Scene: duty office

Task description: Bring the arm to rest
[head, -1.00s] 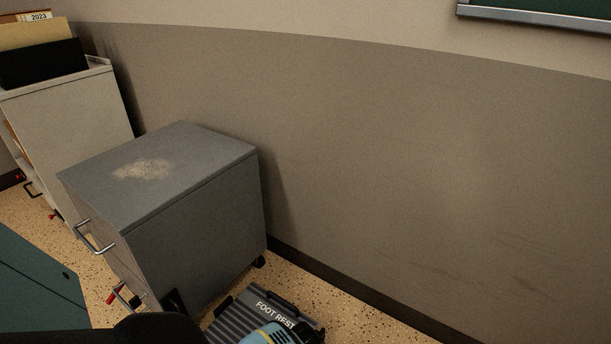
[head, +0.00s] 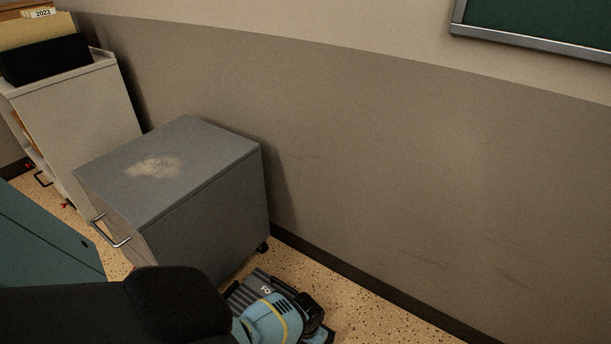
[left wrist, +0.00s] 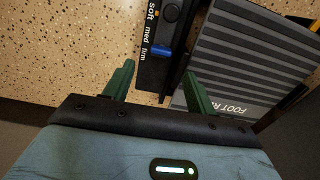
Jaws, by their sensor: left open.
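My left arm comes in along the bottom of the head view, with a black link and a blue wrist housing (head: 265,322). Its fingertips cannot be made out there. The foot rest also shows partly behind the wrist in the head view (head: 262,285). My right gripper is in neither view.
A grey drawer cabinet (head: 205,205) with a worn top stands by the wall, just beyond my arm. A pale shelf unit (head: 80,115) holding folders stands at the left. A teal surface (head: 45,240) is at the lower left. Bare floor (head: 370,315) lies along the wall.

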